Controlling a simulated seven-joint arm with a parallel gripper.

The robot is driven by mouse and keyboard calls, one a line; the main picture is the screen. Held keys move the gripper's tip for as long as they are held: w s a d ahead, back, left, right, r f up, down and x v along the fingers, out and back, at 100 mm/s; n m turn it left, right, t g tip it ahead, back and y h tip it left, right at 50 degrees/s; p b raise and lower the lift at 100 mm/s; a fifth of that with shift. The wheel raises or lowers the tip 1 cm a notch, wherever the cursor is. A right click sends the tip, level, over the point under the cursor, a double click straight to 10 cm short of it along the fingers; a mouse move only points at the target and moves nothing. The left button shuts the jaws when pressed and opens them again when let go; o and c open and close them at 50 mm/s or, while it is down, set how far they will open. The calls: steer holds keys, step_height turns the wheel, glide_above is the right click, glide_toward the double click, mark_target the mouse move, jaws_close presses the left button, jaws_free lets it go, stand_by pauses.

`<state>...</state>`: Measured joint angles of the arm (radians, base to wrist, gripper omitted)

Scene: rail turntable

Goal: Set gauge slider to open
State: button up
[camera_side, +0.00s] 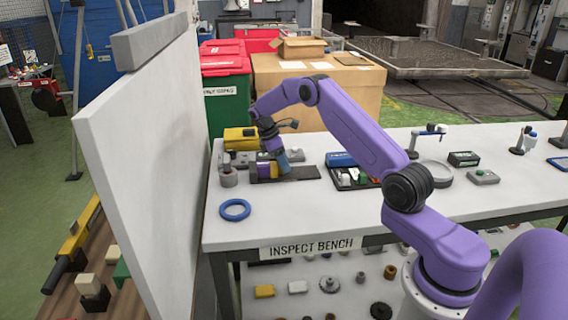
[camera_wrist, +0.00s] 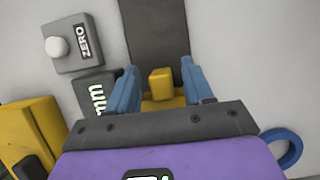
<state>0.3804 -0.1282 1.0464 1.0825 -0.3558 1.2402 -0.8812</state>
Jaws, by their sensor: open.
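The gauge slider is a yellow block with a raised knob (camera_wrist: 161,83) on a dark grey track (camera_wrist: 155,30). In the side view the track (camera_side: 302,174) lies flat on the white bench, and the slider is near its left end, partly hidden by my gripper. My gripper (camera_side: 277,163) is low over the slider. In the wrist view my gripper's blue fingers (camera_wrist: 160,78) are open, one on each side of the yellow knob, with gaps visible. The slider's lower part is hidden by the gripper body.
A grey block marked ZERO (camera_wrist: 72,48) with a white button and a dark "mm" block (camera_wrist: 97,92) stand beside the track. A yellow device (camera_side: 240,138), a blue ring (camera_side: 235,209) and a parts tray (camera_side: 345,178) are nearby. A white panel (camera_side: 150,150) rises at the left.

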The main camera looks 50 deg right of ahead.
mark_target(314, 170)
steer(key=shift+s+d+f, duration=0.1)
steer(key=shift+f, duration=0.3)
steer(key=shift+c, duration=0.3)
jaws_close()
steer(key=shift+s+d, duration=3.05)
steer(key=shift+d, duration=0.05)
steer(key=shift+o, duration=0.3)
jaws_free()
steer(key=shift+r, duration=0.1)
